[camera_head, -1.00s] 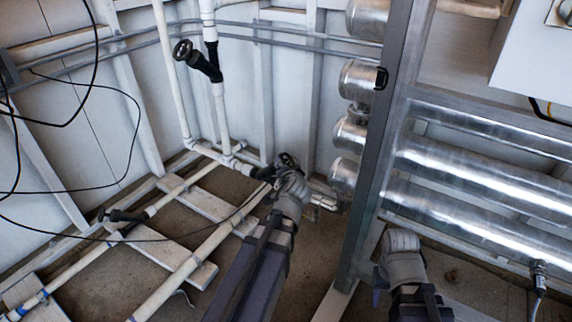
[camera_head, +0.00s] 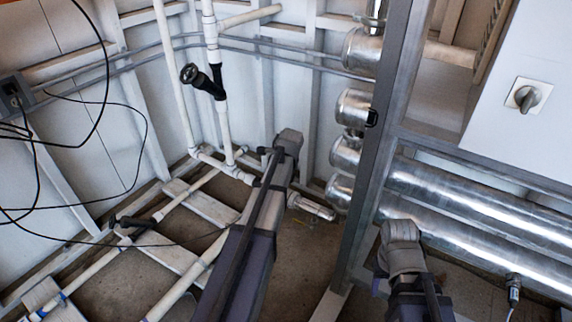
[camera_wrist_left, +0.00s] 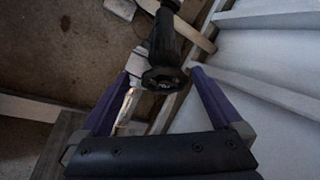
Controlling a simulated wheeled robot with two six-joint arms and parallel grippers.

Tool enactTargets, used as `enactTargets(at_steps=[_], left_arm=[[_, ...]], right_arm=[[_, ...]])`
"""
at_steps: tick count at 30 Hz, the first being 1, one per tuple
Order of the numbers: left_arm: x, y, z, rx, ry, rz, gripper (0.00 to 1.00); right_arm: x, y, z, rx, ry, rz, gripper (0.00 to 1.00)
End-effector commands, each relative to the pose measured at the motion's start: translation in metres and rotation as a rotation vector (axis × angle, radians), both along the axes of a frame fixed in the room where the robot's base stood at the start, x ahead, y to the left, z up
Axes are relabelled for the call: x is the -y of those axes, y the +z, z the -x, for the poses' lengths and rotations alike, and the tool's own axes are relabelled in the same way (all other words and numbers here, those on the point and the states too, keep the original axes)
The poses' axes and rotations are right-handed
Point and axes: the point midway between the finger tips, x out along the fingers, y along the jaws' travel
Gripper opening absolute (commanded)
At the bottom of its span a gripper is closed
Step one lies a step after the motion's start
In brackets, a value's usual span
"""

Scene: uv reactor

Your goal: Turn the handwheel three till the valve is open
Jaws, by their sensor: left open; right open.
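A black valve with a handwheel (camera_wrist_left: 160,77) sits between the spread purple fingers of my left gripper (camera_wrist_left: 158,76) in the left wrist view. The fingers are open, one at each side, and I see no clear contact. In the head view my left arm (camera_head: 245,225) reaches to the pipe corner and hides its fingers and that valve. Another black handwheel (camera_head: 188,73) stands on the upright white pipe. A dark valve (camera_head: 127,221) lies on the floor pipe at lower left. No numbers show, so I cannot tell which is handwheel three. My right gripper (camera_head: 400,235) is low right, away from them.
A grey metal post (camera_head: 374,150) stands between my arms. Shiny large pipes (camera_head: 470,190) run behind it to the right. A white box with a rotary switch (camera_head: 528,96) is at upper right. Loose black cables (camera_head: 145,125) hang at left.

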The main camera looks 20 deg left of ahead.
Motion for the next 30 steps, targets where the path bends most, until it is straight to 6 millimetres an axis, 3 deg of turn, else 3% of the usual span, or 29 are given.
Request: enactTargets(at_steps=[1,3,12,23,30], left_arm=[[-0.003,0.013,-0.012,-0.059,-0.059,0.018,1.0],[-0.004,0.018,-0.016,-0.136,-0.154,0.047,1.0],[0.0,0.037,-0.027,-0.327,-0.498,0.17,1.0],[0.003,0.034,-0.026,-0.348,-0.556,0.191,1.0],[0.002,0.017,-0.027,-0.347,-0.555,0.189,1.0]], right_arm=[[0.0,0.018,0.0,0.0,0.001,0.0,0.5],[0.0,0.028,0.0,-0.001,0.002,0.0,0.5],[0.0,0.058,0.0,-0.002,0.005,0.001,0.5],[0.0,0.056,0.0,-0.002,0.005,0.001,0.5],[0.0,0.039,0.0,-0.002,0.002,0.001,0.5]])
